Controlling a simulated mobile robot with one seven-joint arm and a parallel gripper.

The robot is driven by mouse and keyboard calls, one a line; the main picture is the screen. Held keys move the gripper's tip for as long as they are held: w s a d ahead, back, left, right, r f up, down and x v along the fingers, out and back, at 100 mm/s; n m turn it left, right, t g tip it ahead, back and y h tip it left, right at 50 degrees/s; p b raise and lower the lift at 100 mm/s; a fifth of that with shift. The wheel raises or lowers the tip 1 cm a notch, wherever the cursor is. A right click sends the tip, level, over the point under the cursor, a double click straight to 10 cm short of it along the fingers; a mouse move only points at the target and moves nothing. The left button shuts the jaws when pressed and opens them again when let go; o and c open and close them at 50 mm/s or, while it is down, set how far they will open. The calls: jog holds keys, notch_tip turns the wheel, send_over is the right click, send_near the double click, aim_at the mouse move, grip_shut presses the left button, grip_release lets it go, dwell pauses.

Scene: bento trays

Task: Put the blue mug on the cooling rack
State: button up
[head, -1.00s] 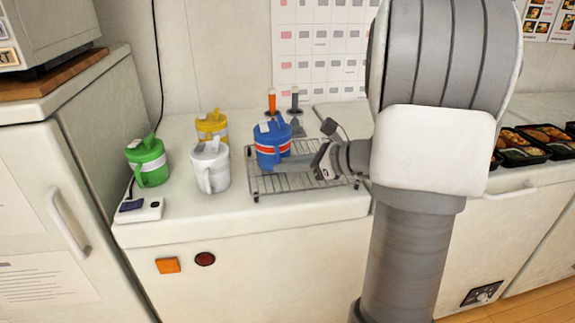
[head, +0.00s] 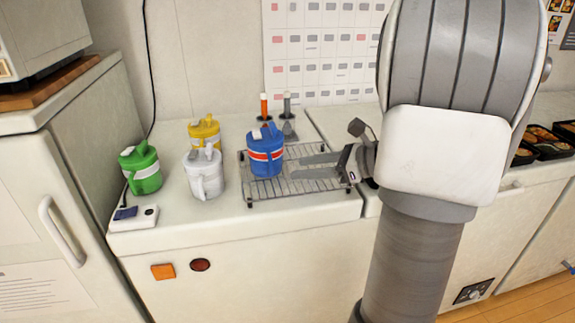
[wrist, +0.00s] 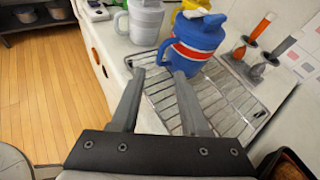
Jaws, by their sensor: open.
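The blue mug (head: 266,152) has a red and white band and stands upright on the left part of the wire cooling rack (head: 310,188). In the wrist view the blue mug (wrist: 195,43) stands just beyond the fingertips, on the rack (wrist: 238,113). My gripper (head: 298,167) is open and empty, to the right of the mug and low over the rack. In the wrist view the two fingers of my gripper (wrist: 158,72) are spread apart, with a gap between them and the mug's body.
A white mug (head: 204,176), a green mug (head: 141,168) and a yellow mug (head: 204,133) stand left of the rack. Two small tubes, one with an orange top (head: 264,108), stand behind it. Food trays (head: 548,142) sit at the far right. The counter's front edge is near the rack.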

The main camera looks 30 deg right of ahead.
jog(key=v, duration=0.5)
jog(key=shift+p, duration=0.35)
